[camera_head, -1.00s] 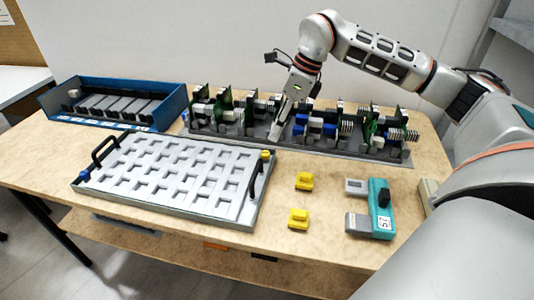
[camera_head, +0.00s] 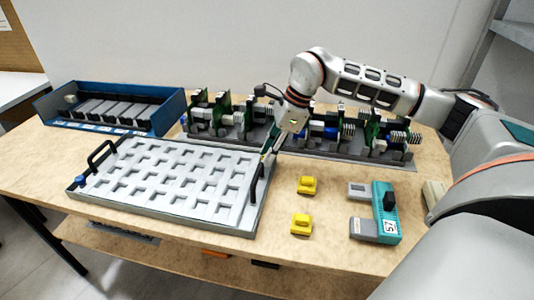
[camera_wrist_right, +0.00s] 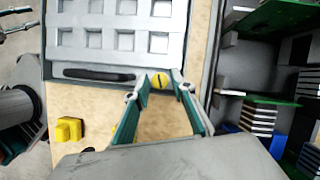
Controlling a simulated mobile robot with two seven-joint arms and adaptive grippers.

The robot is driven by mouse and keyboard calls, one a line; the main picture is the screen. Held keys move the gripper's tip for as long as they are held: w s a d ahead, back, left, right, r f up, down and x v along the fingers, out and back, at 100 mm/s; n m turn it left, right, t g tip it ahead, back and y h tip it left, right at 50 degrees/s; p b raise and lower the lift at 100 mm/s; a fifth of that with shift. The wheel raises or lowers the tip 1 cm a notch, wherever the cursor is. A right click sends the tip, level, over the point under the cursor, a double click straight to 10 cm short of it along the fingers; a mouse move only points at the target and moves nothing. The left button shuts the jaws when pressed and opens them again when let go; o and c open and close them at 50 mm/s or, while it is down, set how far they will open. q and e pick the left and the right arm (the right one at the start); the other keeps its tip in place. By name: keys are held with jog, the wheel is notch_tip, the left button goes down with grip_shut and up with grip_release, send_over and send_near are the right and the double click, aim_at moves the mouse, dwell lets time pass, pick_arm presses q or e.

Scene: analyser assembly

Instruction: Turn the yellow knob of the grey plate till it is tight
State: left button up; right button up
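The grey plate (camera_head: 160,213), with rows of square recesses and black handles, lies on the table in the head view. A corner of it also shows in the wrist view (camera_wrist_right: 116,58). The yellow knob (camera_wrist_right: 160,80) sits at its corner, with a dark line across its top. My right gripper (camera_head: 268,153) is over the plate's back right corner and hides the knob in the head view. In the wrist view its two fingertips (camera_wrist_right: 159,76) stand apart, one on each side of the knob, with slight gaps visible. My left gripper is out of view.
A rack of green boards (camera_head: 345,153) stands close behind my right gripper. Yellow blocks (camera_head: 307,185) (camera_head: 301,224) and a teal device (camera_head: 385,212) lie right of the plate. A blue box (camera_head: 160,123) stands at the back left. A black handle (camera_wrist_right: 98,75) is close to the knob.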

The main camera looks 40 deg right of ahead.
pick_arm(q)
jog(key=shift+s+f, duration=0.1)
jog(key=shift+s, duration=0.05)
pick_arm(e)
grip_shut()
jog(key=shift+s+r+m+t+p, duration=0.1)
jog(key=shift+r+m+t+p, duration=0.25)
jog(key=shift+m+p, duration=0.45)
jog(key=shift+a+p, duration=0.1)
jog(key=shift+p, duration=0.45)
jog(key=shift+f+m+h+p, duration=0.15)
jog(key=shift+m+h+p, duration=0.15)
jog(key=shift+m+p, duration=0.3)
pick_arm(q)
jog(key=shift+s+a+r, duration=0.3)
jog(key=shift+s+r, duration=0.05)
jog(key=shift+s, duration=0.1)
pick_arm(e)
jog(key=shift+f+m, duration=0.25)
jog(key=shift+m, duration=0.05)
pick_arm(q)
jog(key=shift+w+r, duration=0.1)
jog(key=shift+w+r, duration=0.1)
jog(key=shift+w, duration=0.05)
pick_arm(e)
grip_release()
